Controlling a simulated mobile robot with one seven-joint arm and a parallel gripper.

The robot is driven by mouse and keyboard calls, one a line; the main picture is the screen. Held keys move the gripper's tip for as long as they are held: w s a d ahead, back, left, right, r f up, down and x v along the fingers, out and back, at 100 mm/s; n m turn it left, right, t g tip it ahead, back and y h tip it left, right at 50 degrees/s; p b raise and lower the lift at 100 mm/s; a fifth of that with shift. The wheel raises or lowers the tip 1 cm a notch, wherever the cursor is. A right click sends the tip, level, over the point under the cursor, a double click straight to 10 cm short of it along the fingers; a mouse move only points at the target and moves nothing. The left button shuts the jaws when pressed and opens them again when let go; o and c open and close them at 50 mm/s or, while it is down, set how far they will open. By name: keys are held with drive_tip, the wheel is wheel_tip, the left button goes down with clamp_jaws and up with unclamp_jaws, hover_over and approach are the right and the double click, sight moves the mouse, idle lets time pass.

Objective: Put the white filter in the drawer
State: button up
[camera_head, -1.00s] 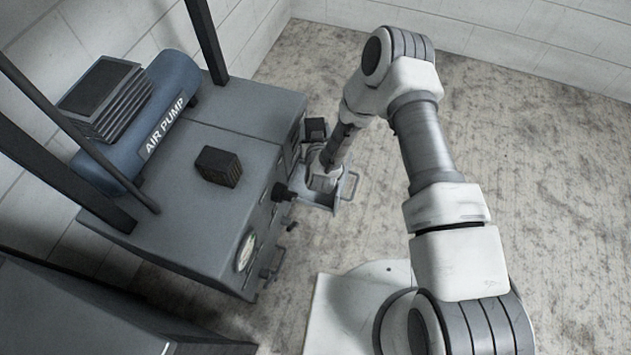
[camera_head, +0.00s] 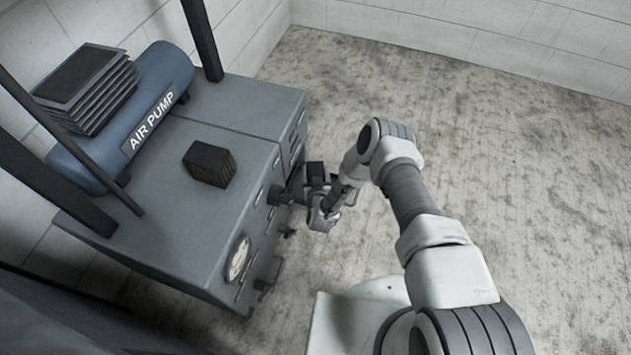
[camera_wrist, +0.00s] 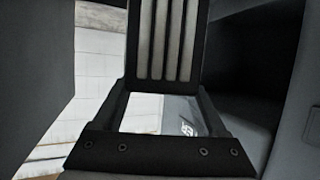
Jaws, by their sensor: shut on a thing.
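A filter with a black frame and pale slats (camera_wrist: 168,40) fills the top middle of the wrist view. My gripper (camera_wrist: 165,84) is shut on its near end. In the head view my gripper (camera_head: 308,188) is beside the right side of the grey cabinet, partly hidden by my own wrist. A small dark block (camera_head: 315,170) shows right by it; I cannot tell for sure that it is the held filter. In the wrist view a dark hollow (camera_wrist: 245,65) lies right of the filter; I cannot tell whether it is the drawer. No open drawer is clearly visible in the head view.
The grey cabinet (camera_head: 150,225) carries the blue air pump (camera_head: 150,115) and a dark brown ribbed block (camera_head: 210,163) on top. A gauge (camera_head: 237,260) and small handles are on its side. The concrete floor (camera_head: 490,160) to the right is clear.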

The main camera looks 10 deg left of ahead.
drive_tip(key=shift+f+b, duration=0.9)
drive_tip(key=shift+f, duration=1.1)
drive_tip(key=shift+f, duration=0.15)
drive_tip(key=o, duration=1.2)
